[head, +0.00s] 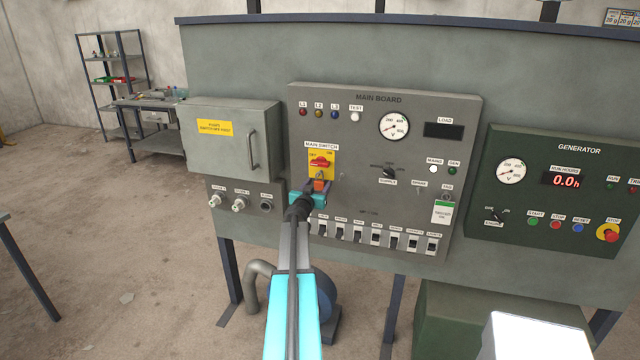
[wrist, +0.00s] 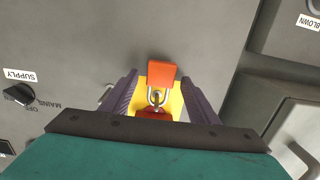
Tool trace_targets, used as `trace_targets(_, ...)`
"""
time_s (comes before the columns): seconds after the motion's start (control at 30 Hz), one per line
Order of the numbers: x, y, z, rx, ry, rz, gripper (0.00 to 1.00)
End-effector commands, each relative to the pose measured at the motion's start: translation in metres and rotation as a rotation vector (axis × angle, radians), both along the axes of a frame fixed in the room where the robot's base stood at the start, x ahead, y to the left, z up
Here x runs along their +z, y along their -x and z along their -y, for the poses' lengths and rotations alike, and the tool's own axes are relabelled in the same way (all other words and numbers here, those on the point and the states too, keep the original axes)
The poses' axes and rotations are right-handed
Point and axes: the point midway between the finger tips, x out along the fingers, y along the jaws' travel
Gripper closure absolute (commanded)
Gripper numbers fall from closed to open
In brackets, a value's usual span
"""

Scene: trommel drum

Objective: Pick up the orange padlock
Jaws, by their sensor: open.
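The orange padlock (head: 319,185) hangs by its shackle at the red handle of the main switch (head: 321,162), in front of the yellow plate. In the wrist view the padlock body (wrist: 162,75) shows above its metal shackle, with the red handle (wrist: 153,114) below. My gripper (head: 316,188) is at the padlock in the head view and partly covers it. In the wrist view my gripper (wrist: 160,78) is open, with one purple finger on each side of the padlock. Gaps show between the fingers and the padlock body.
The grey main board (head: 464,115) holds a row of breakers (head: 375,238) below the switch. A grey cabinet with a handle (head: 253,150) stands out to the left, with sockets (head: 239,203) under it. The green generator panel (head: 580,170) is at right. Open floor lies at left.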

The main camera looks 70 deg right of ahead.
Motion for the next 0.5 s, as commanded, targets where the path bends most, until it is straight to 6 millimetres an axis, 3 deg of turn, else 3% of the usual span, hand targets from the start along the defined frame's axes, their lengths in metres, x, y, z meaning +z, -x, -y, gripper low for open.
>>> trace_targets(0.4,0.0002,-0.0004,-0.0004,0.0,0.0,0.0,0.45)
trace_targets(0.5,0.0002,-0.0005,-0.0004,0.0,0.0,0.0,0.6)
